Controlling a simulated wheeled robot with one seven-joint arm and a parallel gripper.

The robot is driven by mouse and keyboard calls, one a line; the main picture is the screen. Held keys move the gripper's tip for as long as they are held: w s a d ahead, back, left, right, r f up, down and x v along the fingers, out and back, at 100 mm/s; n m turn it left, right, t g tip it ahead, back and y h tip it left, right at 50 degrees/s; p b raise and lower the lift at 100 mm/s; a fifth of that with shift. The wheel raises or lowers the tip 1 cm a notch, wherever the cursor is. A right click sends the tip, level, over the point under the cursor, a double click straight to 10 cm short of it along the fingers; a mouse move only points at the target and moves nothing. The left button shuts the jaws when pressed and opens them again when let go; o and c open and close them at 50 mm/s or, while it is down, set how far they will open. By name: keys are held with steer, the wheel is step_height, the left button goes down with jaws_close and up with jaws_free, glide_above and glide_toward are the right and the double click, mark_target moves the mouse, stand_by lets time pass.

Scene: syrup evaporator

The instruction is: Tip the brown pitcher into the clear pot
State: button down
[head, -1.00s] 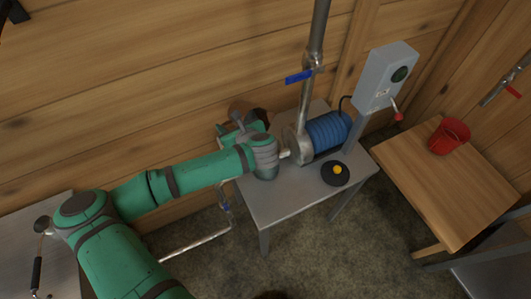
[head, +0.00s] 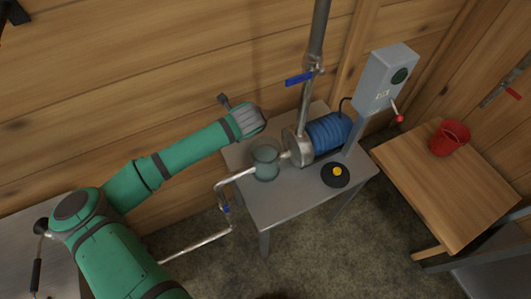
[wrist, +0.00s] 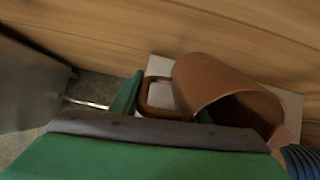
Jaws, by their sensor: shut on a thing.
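The brown pitcher (wrist: 215,82) is in the wrist view, tilted, with its dark mouth facing the lower right. My gripper (wrist: 165,108) is shut on the pitcher at its handle, between green fingers. The clear pot (head: 266,163) stands on the grey metal table in the head view, next to the pump. In the head view my arm's end is above and behind the pot's left side, and it hides the pitcher and fingers. I cannot see the pot in the wrist view, nor whether anything is in the pitcher.
A pump with a blue motor (head: 328,130) stands right of the pot. A vertical pipe with a blue valve handle (head: 298,78) rises beside it. A grey control box (head: 386,78) and black-and-yellow button (head: 336,173) are nearby. A red bucket (head: 449,138) sits on a wooden table.

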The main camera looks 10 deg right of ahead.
steer(key=shift+w+a+f+g+h+b, duration=0.15)
steer(key=shift+w+f+g+h+b, duration=0.25)
steer(key=shift+f+g, duration=0.65)
steer(key=shift+w+a+f+g+h+b, duration=0.1)
steer(key=shift+w+f+g+h+b, duration=0.15)
steer(key=shift+f+g+h+b, duration=0.55)
steer(key=shift+w+a+f+g+h+b, duration=0.2)
steer(key=shift+w+f+g, duration=0.15)
steer(key=shift+f+g, duration=0.95)
steer(key=shift+r, duration=3.4)
